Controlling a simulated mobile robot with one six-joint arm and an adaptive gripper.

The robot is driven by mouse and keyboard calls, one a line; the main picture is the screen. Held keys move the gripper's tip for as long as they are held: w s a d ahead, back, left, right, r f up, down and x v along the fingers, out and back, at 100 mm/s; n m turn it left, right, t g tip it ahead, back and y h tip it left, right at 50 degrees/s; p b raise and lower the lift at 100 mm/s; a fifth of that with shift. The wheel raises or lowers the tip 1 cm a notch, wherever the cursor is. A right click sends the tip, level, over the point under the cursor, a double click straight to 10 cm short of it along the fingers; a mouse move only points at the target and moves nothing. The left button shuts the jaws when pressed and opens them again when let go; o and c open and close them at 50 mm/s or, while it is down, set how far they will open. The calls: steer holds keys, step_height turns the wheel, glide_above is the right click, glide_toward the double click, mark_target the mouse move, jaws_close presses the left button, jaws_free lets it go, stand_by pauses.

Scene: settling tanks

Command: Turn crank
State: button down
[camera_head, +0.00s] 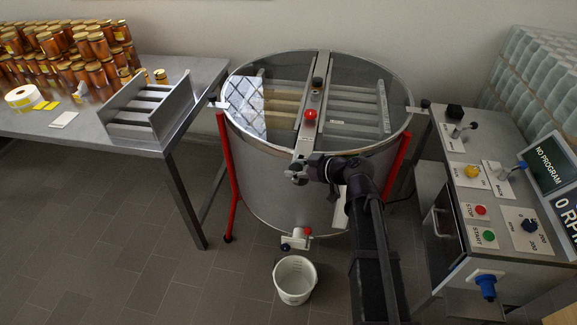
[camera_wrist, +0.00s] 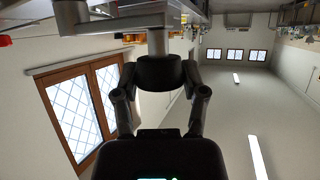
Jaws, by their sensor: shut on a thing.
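A steel drum (camera_head: 290,185) with a crossbar (camera_head: 322,70) over its open top stands on red legs in the middle of the head view. Metal crank parts (camera_head: 297,172) show at the bar's near end, partly hidden by my gripper (camera_head: 320,170). In the wrist view my gripper (camera_wrist: 160,85) is shut on the crank's black grip (camera_wrist: 160,72), with one finger on each side. A grey metal post (camera_wrist: 157,42) runs from the grip to a metal arm at the top of that view. The head view does not show the fingers clearly.
A red knob (camera_head: 310,114) sits on the crossbar. A white bucket (camera_head: 295,281) stands on the floor below the drum's tap (camera_head: 297,240). A table with honey jars (camera_head: 103,78) is at left; a control bench (camera_head: 463,225) with switches is at right.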

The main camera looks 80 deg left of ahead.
steer(key=r+p, duration=0.1)
steer(key=s+a+r+h+p, duration=0.1)
steer(key=p, duration=0.1)
steer(key=shift+s+n+t, duration=0.15)
steer(key=shift+n+t, duration=0.15)
step_height(320, 180, up, 8)
steer(key=s+a+t+h+p, duration=0.1)
steer(key=t+h+p, duration=0.4)
steer(key=p, duration=1)
steer(key=shift+s+a+f+n+t+h, duration=0.15)
steer(key=shift+s+f+n+t+h, duration=0.15)
steer(key=shift+n+t+h, duration=0.15)
steer(key=shift+f, duration=0.1)
steer(key=b+x, duration=1)
steer(key=w+d, duration=0.1)
steer(key=w+d+p, duration=0.1)
steer(key=w, duration=0.1)
steer(key=shift+w+d+r, duration=0.1)
steer(key=shift+d+r, duration=0.05)
steer(key=shift+r, duration=0.2)
